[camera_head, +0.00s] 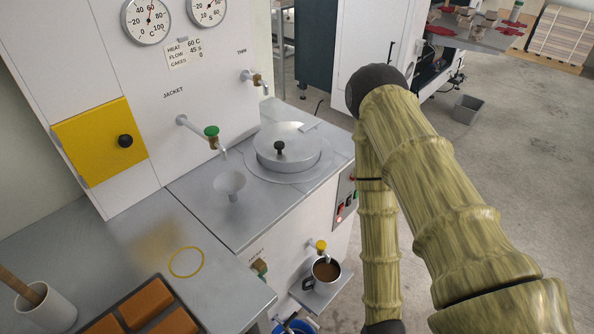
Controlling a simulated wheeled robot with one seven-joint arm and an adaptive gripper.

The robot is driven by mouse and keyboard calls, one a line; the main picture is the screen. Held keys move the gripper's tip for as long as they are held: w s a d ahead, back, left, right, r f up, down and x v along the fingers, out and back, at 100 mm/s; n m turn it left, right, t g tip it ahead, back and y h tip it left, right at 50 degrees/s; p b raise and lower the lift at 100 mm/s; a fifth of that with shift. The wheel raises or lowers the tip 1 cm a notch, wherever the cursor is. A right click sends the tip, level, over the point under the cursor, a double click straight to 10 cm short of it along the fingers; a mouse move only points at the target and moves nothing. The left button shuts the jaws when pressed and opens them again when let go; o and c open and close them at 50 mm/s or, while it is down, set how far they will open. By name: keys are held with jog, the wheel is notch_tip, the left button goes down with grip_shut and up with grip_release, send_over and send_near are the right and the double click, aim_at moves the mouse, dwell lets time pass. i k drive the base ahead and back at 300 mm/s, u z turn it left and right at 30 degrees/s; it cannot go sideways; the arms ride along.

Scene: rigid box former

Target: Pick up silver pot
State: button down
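A silver metal pot (322,274) with a dark handle at its left stands on a small metal shelf (312,300) at the lower front of the machine. It is upright, holds brown liquid, and sits just below a yellow-handled tap (319,246). A wide round silver vessel with a black-knobbed lid (290,152) is set into the machine's top. My gripper is out of view; my arm bends down to the right of the pot and leaves the picture at the bottom.
The left counter (140,230) bears a yellow ring mark (186,262), orange blocks (147,303) and a white cup (48,310). A blue bucket (292,327) is partly visible below. Open floor lies right.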

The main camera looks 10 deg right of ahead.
aim_at(325, 277)
jog(key=z, duration=0.6)
jog(key=k, duration=1.1)
jog(key=u, duration=0.6)
